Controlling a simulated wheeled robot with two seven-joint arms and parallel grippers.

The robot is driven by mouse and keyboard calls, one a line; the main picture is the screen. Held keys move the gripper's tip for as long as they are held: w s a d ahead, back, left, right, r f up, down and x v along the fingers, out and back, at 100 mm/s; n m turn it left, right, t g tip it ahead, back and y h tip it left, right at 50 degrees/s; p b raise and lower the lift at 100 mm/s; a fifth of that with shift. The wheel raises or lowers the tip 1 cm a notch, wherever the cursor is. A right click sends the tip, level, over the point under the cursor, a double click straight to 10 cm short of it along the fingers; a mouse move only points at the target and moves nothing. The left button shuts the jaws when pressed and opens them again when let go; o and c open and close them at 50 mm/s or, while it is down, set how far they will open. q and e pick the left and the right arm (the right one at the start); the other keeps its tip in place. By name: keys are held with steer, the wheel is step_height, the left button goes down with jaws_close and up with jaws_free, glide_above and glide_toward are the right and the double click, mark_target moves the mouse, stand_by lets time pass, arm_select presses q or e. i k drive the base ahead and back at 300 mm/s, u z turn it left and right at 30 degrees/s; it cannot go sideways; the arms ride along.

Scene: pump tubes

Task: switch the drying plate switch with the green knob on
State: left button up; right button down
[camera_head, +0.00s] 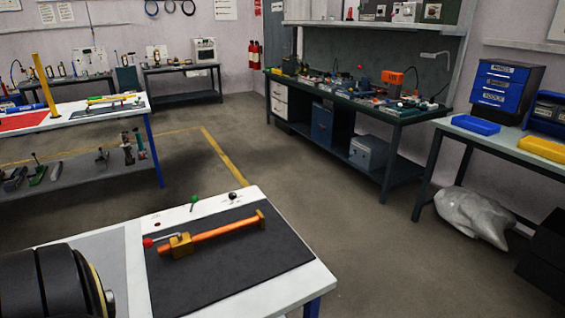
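The switch with the green knob (195,198) stands at the back edge of the near white table, its thin stem tilted. A switch with a black knob (232,195) stands to its right. A dark plate (250,259) covers much of the tabletop; I cannot tell for certain that it is the drying plate. A dark rounded part at the lower left looks like my arm. Neither gripper shows.
The white table (135,262) has a grey area at left. Open floor (330,215) lies beyond it. A cluttered dark workbench (400,114) stands at the back, and a bench with a blue bin (475,125) stands at right. Another white table (75,112) stands at back left.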

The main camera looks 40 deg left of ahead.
mark_target(194, 199)
steer(key=i, duration=3.2)
steer(key=u, duration=4.65)
steer(key=i, duration=0.5)
steer(key=u, duration=0.05)
